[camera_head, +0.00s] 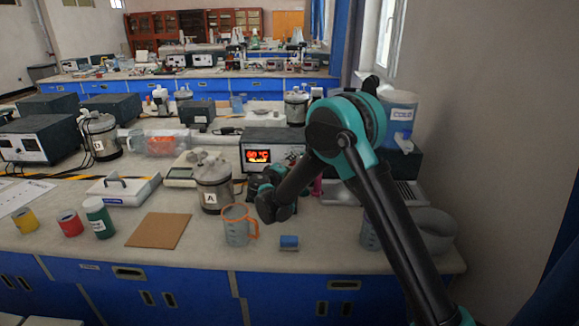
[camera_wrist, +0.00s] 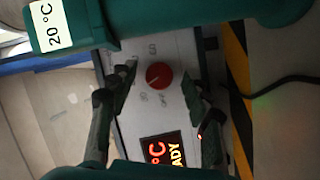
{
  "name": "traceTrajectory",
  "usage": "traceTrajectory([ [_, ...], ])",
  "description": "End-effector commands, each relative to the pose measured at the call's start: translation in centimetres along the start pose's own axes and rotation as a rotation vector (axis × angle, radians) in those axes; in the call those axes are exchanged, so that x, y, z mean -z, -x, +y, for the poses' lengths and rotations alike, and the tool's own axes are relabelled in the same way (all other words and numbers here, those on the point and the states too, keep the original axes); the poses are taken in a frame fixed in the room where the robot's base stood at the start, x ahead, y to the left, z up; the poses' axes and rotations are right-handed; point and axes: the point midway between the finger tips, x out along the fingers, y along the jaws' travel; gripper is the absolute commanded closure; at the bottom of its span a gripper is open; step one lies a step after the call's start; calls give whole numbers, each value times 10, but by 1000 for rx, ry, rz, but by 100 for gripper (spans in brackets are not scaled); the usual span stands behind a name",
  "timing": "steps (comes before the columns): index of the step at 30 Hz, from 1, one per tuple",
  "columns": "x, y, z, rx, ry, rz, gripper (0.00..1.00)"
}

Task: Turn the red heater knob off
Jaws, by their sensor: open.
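The red heater knob (camera_wrist: 159,76) sits on the light front panel of the heater in the wrist view, with small markings around it that I cannot read fully. The heater's glowing red display (camera_wrist: 166,151) is beside the knob; the heater (camera_head: 262,152) also shows in the head view with a lit temperature readout. My gripper (camera_wrist: 158,92) is open, with one finger on each side of the knob and none visibly touching it. In the head view my gripper (camera_head: 265,183) is in front of the heater, partly hidden by my arm, and the knob is hidden there.
A metal canister marked A (camera_head: 213,185) stands left of my gripper. A measuring jug with an orange handle (camera_head: 236,226) and a blue block (camera_head: 289,242) stand in front. A green container labelled 20 °C (camera_wrist: 75,25) is close in the wrist view.

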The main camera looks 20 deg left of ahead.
Motion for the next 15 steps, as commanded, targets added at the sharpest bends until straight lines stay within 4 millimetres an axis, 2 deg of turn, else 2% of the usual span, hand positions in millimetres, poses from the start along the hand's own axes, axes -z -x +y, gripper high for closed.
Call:
traceTrajectory([
  [5, 3, 1, 8, 0, 0, 0, 51],
  [15, 24, 9, 64, -3, 1, -1, 51],
])
